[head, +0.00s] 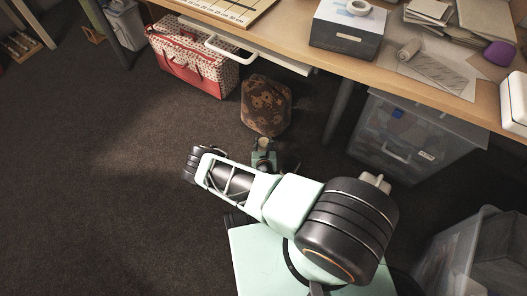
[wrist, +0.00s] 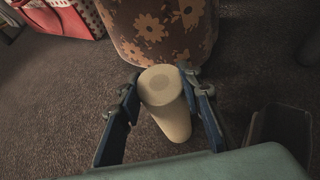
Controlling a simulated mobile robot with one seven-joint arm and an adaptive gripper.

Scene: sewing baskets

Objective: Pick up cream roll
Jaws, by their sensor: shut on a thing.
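The cream roll (wrist: 166,104) is a pale cylinder between my gripper's fingers in the wrist view, with one round end facing up and toward the flowered basket. My gripper (wrist: 161,88) is shut on it, with a blue-backed finger on each side. In the head view the roll (head: 264,143) shows only as a small pale spot at my gripper (head: 264,152), mostly hidden by the gripper and arm. I cannot tell whether the roll touches the floor.
A brown flowered basket (head: 266,105) stands just beyond my gripper. A red and white patterned bag (head: 193,62) is to its left under the desk (head: 290,37). A clear storage bin (head: 405,140) stands to the right. The carpet (head: 90,170) on the left is free.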

